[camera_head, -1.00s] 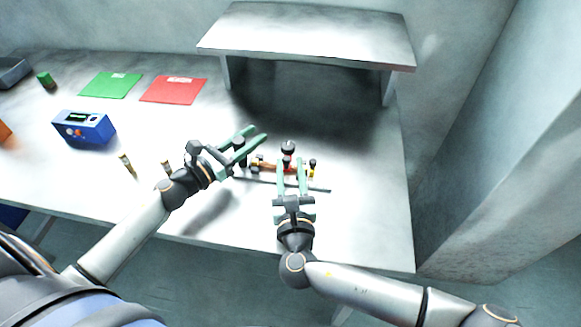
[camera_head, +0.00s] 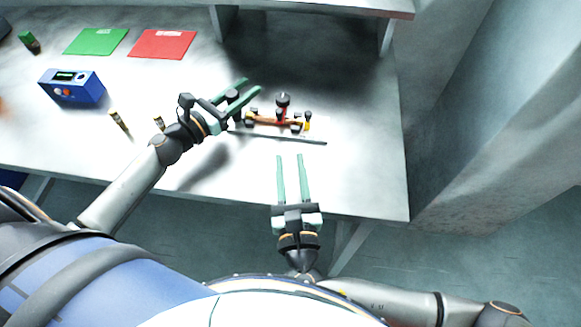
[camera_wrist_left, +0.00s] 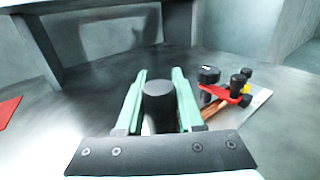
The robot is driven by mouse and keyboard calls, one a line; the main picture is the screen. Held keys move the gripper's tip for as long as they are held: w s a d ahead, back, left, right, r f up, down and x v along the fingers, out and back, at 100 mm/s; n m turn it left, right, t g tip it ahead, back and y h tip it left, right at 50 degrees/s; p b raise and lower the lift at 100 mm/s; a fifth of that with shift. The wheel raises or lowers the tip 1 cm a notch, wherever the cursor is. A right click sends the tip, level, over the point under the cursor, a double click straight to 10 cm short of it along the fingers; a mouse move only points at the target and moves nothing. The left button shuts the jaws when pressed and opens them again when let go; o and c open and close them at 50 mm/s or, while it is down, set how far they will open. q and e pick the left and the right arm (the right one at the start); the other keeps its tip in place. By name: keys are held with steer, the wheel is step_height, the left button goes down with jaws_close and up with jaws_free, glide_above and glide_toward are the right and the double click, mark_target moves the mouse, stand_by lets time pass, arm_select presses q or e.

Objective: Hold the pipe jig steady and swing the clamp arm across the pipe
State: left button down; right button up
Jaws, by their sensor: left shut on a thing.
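The pipe jig (camera_head: 312,142) lies on the table, a thin grey plate with a copper-coloured pipe (camera_head: 262,121), several black knobs and a yellow part. In the left wrist view, the pipe (camera_wrist_left: 213,108) runs beside a red clamp arm (camera_wrist_left: 221,94) with a large black knob (camera_wrist_left: 208,75); how far the arm crosses the pipe is unclear. My left gripper (camera_head: 244,88), at the jig's left end, is shut on a black post (camera_wrist_left: 158,95) that stands between its green fingers. My right gripper (camera_head: 291,157) is open and empty, apart from the jig on its near side.
A raised shelf (camera_head: 320,5) stands behind the jig. A blue device (camera_head: 72,88), a green sheet (camera_head: 96,41) and a red sheet (camera_head: 162,44) lie to the left. Two small brass-coloured pieces (camera_head: 119,121) are near my left arm. The table right of the jig is clear.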

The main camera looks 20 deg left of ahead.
stand_by(0.4)
arm_select(q)
steer(key=shift+c, duration=2.3)
jaws_free()
